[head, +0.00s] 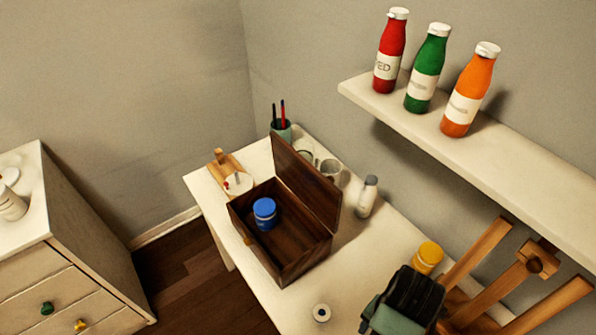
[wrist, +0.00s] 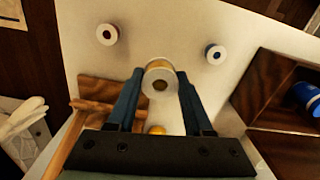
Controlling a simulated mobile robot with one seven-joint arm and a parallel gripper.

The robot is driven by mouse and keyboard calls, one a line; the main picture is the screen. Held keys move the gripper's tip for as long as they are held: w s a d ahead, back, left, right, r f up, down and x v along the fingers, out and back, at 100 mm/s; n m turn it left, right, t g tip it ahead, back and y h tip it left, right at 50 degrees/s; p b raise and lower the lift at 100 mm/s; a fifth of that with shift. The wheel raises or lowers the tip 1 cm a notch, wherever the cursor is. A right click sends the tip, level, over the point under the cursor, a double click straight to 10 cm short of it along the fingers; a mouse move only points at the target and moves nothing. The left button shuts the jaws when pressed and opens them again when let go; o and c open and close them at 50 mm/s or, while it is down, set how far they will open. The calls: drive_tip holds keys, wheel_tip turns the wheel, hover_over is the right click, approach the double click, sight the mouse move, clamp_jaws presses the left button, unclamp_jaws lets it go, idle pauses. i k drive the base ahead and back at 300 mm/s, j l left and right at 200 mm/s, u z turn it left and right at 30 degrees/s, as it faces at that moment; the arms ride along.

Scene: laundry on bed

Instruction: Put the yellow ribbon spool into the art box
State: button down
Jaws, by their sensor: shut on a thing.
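The yellow ribbon spool (wrist: 160,77), with pale round ends and a yellowish rim, is between the fingers of my gripper (wrist: 160,86) in the wrist view. The gripper is shut on it. In the head view my gripper (head: 405,300) is over the table at the lower right; its fingertips and the spool are hidden there. The art box (head: 290,262) is a dark wooden box with its lid raised, left of my gripper. A blue jar (head: 265,212) stands inside it. The box also shows at the right of the wrist view (wrist: 262,85).
Another spool (head: 321,313) lies on the white table (head: 365,262); the wrist view shows two loose spools (wrist: 107,34) (wrist: 215,54). A yellow-topped jar (head: 428,255) and wooden easel (head: 480,250) are near my gripper. A white bottle (head: 367,196) stands behind the box. A shelf (head: 400,110) holds bottles.

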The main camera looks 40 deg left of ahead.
sight(292, 252)
drive_tip(key=j, duration=0.55)
drive_tip(key=i+j, duration=0.15)
drive_tip(key=j, duration=0.45)
drive_tip(key=i+j, duration=0.25)
drive_tip(key=i, duration=0.25)
